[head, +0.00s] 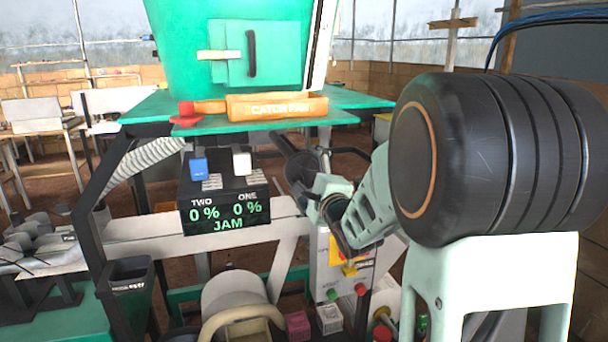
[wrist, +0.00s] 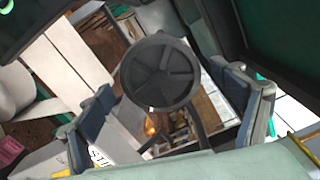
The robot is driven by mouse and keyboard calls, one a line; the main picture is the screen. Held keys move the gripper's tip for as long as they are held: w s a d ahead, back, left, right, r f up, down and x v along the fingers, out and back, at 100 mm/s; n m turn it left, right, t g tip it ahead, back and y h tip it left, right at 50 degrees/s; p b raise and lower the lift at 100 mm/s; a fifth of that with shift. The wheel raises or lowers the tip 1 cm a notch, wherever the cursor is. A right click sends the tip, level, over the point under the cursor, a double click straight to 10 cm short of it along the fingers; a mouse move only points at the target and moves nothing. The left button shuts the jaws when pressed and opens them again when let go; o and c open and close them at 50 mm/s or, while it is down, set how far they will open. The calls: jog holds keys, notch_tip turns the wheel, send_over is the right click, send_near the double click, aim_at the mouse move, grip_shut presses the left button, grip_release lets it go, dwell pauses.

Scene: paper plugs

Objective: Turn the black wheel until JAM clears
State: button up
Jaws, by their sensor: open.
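The black wheel (wrist: 158,72) is a dark round disc with spoke-like ribs, face-on in the wrist view. My gripper (wrist: 166,84) is open, with one finger on each side of the wheel and gaps between. The fingers look apart from the rim; how far the wheel is in depth I cannot tell. In the head view, my gripper (head: 318,192) is right of the display box, beside a dark round part (head: 301,168) that looks like the wheel, partly hidden by my gripper. The display (head: 226,212) reads TWO 0 %, ONE 0 % and JAM in green.
The orange catch pan (head: 277,106) sits on the green table (head: 352,116) above my gripper, with a red-ended tool beside it. A grey box with a yellow panel and buttons (head: 345,262) stands below my gripper. A dark bin (head: 130,285) is at lower left.

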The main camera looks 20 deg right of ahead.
aim_at(305, 173)
jog(key=shift+s, duration=1.7)
jog(key=s, duration=0.4)
jog(key=shift+d, duration=0.15)
